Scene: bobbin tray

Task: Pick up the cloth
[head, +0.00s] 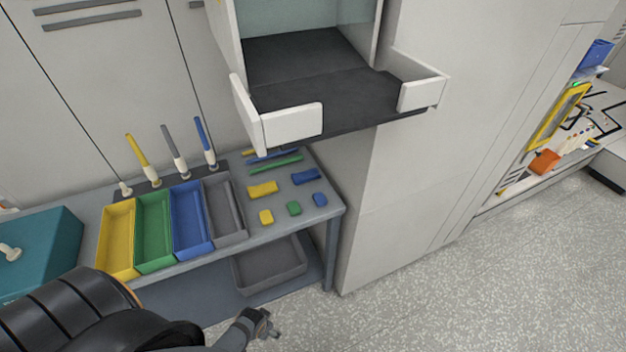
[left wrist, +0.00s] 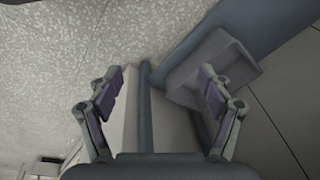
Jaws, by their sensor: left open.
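No thing in the head view is plainly a cloth. Small soft-looking pieces lie on the right part of the grey table: a larger yellow piece (head: 263,190), a larger blue piece (head: 305,176), and small yellow (head: 266,217), green (head: 293,208) and blue (head: 320,199) pieces. I cannot tell which of them, if any, is cloth. My left gripper (head: 264,324) is low in front of the table, apart from these pieces. In the left wrist view its fingers (left wrist: 160,76) are spread, with nothing between them. My right gripper is not in view.
Yellow (head: 117,238), green (head: 154,230), blue (head: 190,218) and grey (head: 223,209) trays stand on the table (head: 335,209). Upright handled tools stand behind them. A grey bin (head: 270,265) sits on the lower shelf. Floor at right is clear.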

